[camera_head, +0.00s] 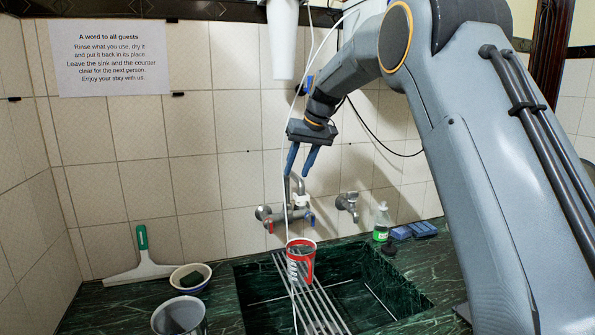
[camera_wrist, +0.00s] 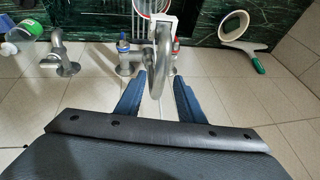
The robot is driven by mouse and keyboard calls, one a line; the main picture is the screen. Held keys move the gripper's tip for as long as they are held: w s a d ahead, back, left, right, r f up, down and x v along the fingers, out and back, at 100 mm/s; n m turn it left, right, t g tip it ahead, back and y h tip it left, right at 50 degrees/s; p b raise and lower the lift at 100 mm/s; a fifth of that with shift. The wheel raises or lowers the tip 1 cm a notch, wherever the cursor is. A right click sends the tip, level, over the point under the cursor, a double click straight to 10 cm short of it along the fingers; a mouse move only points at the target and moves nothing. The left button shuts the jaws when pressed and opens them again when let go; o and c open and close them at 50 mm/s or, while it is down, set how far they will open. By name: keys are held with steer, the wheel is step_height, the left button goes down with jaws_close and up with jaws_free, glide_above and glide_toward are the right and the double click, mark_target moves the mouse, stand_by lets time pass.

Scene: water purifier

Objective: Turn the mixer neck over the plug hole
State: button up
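The grey metal mixer (camera_head: 285,214) is on the tiled wall behind the sink, with red and blue handles. Its curved neck (camera_wrist: 158,70) rises between the two blue fingers of my gripper (camera_wrist: 159,77) in the wrist view. The fingers are apart, one on each side of the neck, with gaps visible; nothing is gripped. In the head view my gripper (camera_head: 300,168) points down at the top of the neck, partly covering it. The dark green sink (camera_head: 345,265) lies below. I cannot make out the plug hole.
A red cup (camera_head: 301,262) stands on a metal rack (camera_head: 318,302) across the sink, below the mixer. A second tap (camera_head: 347,203), a green bottle (camera_head: 381,222) and blue sponges (camera_head: 413,231) are at right. A squeegee (camera_head: 142,262), bowl (camera_head: 190,278) and bucket (camera_head: 179,318) are left.

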steer(key=b+v, duration=0.1)
steer(key=v, duration=0.5)
steer(key=shift+r+b, duration=0.3)
steer(key=shift+r, duration=0.1)
steer(key=shift+s+d, duration=0.15)
